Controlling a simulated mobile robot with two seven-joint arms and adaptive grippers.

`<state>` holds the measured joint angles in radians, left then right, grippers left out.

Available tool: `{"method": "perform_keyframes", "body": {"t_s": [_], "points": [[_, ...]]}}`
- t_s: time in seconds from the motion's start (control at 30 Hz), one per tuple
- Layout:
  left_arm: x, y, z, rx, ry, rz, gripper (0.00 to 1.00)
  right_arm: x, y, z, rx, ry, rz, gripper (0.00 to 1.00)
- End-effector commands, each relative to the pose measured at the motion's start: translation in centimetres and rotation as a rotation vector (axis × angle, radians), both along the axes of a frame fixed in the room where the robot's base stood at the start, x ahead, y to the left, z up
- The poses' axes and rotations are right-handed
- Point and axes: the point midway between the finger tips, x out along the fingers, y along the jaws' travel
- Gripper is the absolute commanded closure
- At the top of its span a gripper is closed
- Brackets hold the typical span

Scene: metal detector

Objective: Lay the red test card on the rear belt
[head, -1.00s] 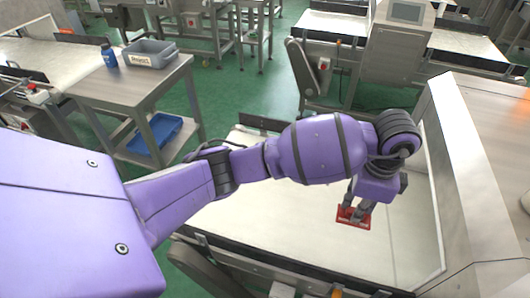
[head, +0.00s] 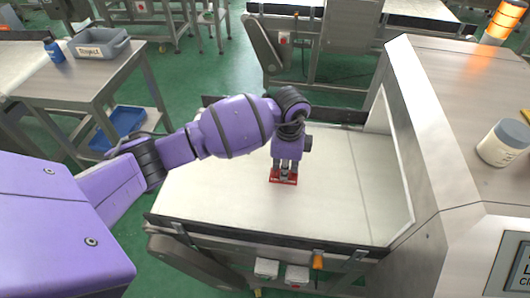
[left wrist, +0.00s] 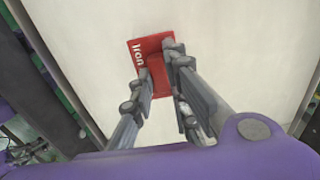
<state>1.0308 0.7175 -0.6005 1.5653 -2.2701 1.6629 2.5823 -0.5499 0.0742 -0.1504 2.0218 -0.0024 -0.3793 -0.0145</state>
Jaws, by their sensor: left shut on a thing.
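The red test card (head: 283,179) is in my left gripper (head: 285,168), low over the white belt (head: 220,205). In the left wrist view the card (left wrist: 150,47) shows white "Iron" lettering. The two fingers of my left gripper (left wrist: 162,78) are on either side of the card's raised middle part, and the card's plate reaches out past the fingertips. I cannot tell whether the card touches the belt. The fingers hide part of the card. My right gripper is not in view.
A sloped metal guard (head: 408,140) borders the belt on the right. Beyond it a steel housing carries a white jar (head: 503,143). A table with a grey bin (head: 100,43) and blue bottle (head: 54,50) stands at left. The belt around the card is clear.

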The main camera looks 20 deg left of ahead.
Motion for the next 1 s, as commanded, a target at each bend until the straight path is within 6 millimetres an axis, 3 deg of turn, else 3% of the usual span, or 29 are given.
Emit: {"method": "perform_keyframes", "body": {"t_s": [0.17, 0.33, 0.73, 0.77, 0.8, 0.9, 1.0], "points": [[0.4, 1.0, -1.1, 0.002, -0.002, 0.002, 1.0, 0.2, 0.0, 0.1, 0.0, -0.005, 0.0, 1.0], [0.4, 0.8, -3.7, 0.001, -0.002, -0.002, 1.0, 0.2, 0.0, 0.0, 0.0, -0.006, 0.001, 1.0], [0.4, 0.8, -4.2, 0.001, -0.003, -0.001, 1.0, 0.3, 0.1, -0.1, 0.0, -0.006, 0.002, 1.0], [0.4, 0.8, -4.2, 0.001, -0.004, -0.001, 0.82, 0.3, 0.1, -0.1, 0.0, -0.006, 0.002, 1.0], [0.4, 0.8, -4.2, 0.001, -0.004, -0.001, 0.77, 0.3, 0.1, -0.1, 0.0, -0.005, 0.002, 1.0], [0.4, 0.8, -4.2, 0.001, -0.004, -0.001, 0.66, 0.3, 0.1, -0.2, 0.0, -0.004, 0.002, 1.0], [0.4, 0.8, -4.2, 0.001, -0.004, -0.001, 0.66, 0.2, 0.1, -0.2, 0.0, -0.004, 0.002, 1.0]]}}
